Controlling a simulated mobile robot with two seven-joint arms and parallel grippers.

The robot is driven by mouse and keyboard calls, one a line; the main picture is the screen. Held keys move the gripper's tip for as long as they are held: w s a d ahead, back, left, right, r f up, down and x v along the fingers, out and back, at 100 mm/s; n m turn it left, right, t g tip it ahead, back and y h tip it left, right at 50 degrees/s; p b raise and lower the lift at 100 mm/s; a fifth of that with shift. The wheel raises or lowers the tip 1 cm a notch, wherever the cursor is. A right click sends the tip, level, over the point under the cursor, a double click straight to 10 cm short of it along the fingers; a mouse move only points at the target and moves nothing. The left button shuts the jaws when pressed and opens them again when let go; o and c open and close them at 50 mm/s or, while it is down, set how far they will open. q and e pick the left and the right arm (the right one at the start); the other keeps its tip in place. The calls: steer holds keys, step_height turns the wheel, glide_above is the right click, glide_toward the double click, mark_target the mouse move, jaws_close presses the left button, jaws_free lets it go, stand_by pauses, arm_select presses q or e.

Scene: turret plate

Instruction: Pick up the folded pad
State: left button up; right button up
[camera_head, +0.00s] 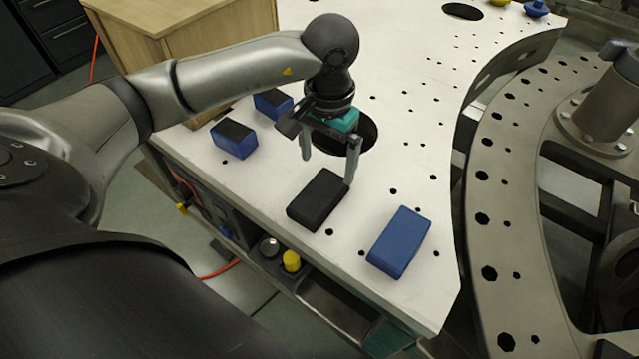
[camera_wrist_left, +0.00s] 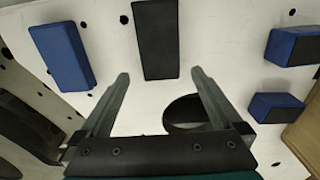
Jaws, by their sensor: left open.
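A flat black pad (camera_head: 318,199) lies on the white perforated plate; in the left wrist view (camera_wrist_left: 156,40) it is straight ahead. No fold is clear on it. A plain blue pad (camera_head: 399,241) lies to its right, and it also shows in the left wrist view (camera_wrist_left: 62,55). My left gripper (camera_head: 328,169) is open and empty, pointing down over the far end of the black pad. In the left wrist view its fingertips (camera_wrist_left: 160,73) appear either side of the pad's near end. Whether they touch the plate is unclear. My right gripper is out of view.
Two blue blocks with black faces (camera_head: 234,138) (camera_head: 272,103) stand left of the gripper. A large round hole (camera_head: 357,135) is in the plate (camera_head: 420,110) behind it. A wooden cabinet (camera_head: 180,35) stands at the back left. A curved metal ring (camera_head: 500,190) lies right.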

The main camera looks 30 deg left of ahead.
mark_target(325, 187)
arm_select(q)
steer(key=shift+s+f+p, duration=0.15)
steer(key=shift+f, duration=1.45)
steer(key=shift+s+f+p, duration=0.15)
steer(key=shift+f, duration=1.45)
steer(key=c, duration=1.2)
steer(key=shift+r, duration=0.1)
step_height(325, 187, up, 20)
steer(key=shift+p, duration=0.3)
